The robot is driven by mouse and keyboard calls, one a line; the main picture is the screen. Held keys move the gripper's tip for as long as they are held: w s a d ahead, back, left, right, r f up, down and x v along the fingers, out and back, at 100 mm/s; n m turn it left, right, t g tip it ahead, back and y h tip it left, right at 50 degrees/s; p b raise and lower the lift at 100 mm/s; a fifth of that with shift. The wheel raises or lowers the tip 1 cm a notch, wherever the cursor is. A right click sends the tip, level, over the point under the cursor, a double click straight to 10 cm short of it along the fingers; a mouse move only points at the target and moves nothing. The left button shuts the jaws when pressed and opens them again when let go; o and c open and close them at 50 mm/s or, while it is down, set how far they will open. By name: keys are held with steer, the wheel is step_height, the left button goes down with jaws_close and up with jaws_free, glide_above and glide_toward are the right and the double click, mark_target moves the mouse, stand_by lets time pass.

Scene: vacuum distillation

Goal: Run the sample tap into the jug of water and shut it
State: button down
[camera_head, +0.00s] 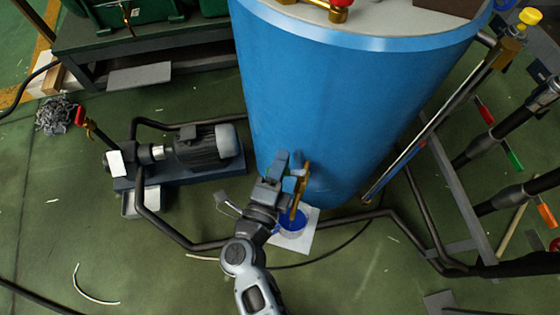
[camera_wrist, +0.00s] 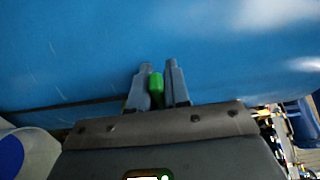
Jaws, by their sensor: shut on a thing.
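The blue tank (camera_head: 325,110) fills the upper middle of the head view and most of the wrist view (camera_wrist: 100,45). The brass sample tap (camera_head: 301,188) stands low at its front. My gripper (camera_head: 290,167) is at the tap, close to the tank wall. In the wrist view its two fingers are shut on the green tap handle (camera_wrist: 156,88). The jug (camera_head: 292,222), with blue inside, stands on the floor below the tap, partly hidden by my arm. It also shows at the lower left of the wrist view (camera_wrist: 10,152). I cannot make out any stream.
A white sheet (camera_head: 306,241) lies under the jug. A dark pump with a motor (camera_head: 205,147) stands to the left, and dark pipes (camera_head: 395,216) run low around the tank. A metal frame with pipes (camera_head: 455,190) stands at the right. The green floor at the lower left is mostly clear.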

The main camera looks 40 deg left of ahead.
steer(key=shift+w+a+m+t+h+b, duration=0.1)
steer(key=shift+w+m+t+h+b, duration=0.2)
steer(key=shift+m+h, duration=0.75)
steer(key=shift+w+m+t+h+b, duration=0.15)
steer(key=shift+w+m+h, duration=0.35)
steer(key=shift+h, duration=0.95)
steer(key=shift+s, duration=0.1)
steer(key=c, duration=1.2)
jaws_free()
steer(key=shift+s+d+p, duration=0.15)
steer(key=shift+s+p, duration=0.2)
steer(key=shift+s, duration=1.6)
steer(key=shift+s+d+p, duration=0.1)
steer(key=shift+s+p, duration=0.25)
steer(key=shift+s, duration=1.6)
